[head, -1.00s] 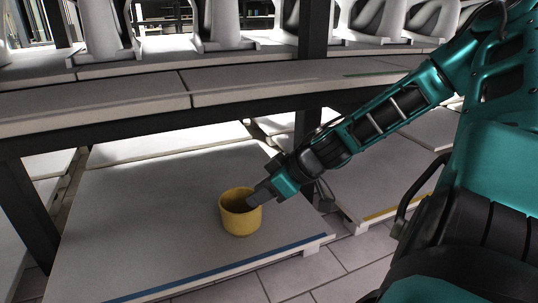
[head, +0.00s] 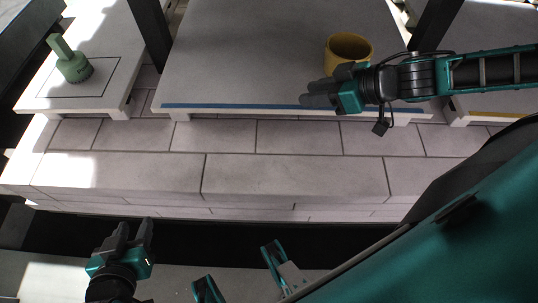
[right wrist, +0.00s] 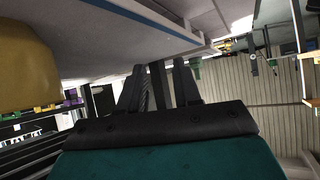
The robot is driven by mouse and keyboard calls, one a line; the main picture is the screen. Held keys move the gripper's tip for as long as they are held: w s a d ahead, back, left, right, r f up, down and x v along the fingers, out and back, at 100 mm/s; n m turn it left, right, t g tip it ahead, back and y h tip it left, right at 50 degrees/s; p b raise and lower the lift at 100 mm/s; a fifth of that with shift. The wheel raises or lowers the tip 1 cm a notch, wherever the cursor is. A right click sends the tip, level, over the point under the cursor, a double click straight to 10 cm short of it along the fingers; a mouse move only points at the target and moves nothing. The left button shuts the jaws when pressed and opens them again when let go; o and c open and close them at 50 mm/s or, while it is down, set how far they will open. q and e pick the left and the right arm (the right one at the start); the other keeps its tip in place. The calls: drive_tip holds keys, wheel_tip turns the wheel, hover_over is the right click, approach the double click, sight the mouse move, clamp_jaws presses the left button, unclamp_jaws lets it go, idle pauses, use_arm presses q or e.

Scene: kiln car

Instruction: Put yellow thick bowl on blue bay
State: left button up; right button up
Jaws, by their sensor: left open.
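The yellow thick bowl (head: 348,50) stands upright on the grey slab of the blue bay (head: 240,50), near its front edge, which carries a blue stripe. My right gripper (head: 316,94) is just in front of and left of the bowl, over the blue stripe, empty. In the right wrist view the bowl (right wrist: 24,65) is at the left edge, outside the fingers (right wrist: 160,88), which stand apart. My left gripper (head: 136,232) is open and empty at the lower left, far from the bowl.
A green long-necked piece (head: 74,66) stands inside an outlined square on the left slab (head: 108,99). Dark posts (head: 151,35) rise beside the blue bay. A slab with a yellow stripe (head: 495,114) is at the right.

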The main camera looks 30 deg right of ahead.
drive_tip(key=s+a+f+m, duration=0.1)
drive_tip(key=a+f, duration=0.2)
drive_tip(key=a, duration=0.1)
drive_tip(key=s+a+f+m+t+h, duration=0.1)
drive_tip(key=s+a+f, duration=0.1)
drive_tip(key=a+f, duration=0.2)
drive_tip(key=s+a+f+m+t+h, duration=0.1)
drive_tip(key=s+a+f, duration=0.1)
drive_tip(key=a, duration=0.4)
drive_tip(key=shift+f, duration=0.85)
use_arm(q)
drive_tip(key=shift+a, duration=0.15)
use_arm(e)
drive_tip(key=shift+s+f+m+h, duration=0.3)
drive_tip(key=shift+s+f+h, duration=0.1)
drive_tip(key=shift+f+h, duration=0.1)
use_arm(q)
wheel_tip(320, 180, up, 6)
drive_tip(key=s+a+y+p, duration=0.1)
drive_tip(key=a+p, duration=0.1)
drive_tip(key=p, duration=0.8)
drive_tip(key=shift+s+a+r+p, duration=0.2)
drive_tip(key=shift+s+a+p, duration=0.15)
drive_tip(key=shift+p, duration=0.05)
use_arm(e)
wheel_tip(320, 180, up, 7)
drive_tip(key=s+d+h, duration=0.1)
drive_tip(key=d, duration=0.2)
drive_tip(key=shift+s+f, duration=0.15)
drive_tip(key=shift+s, duration=0.1)
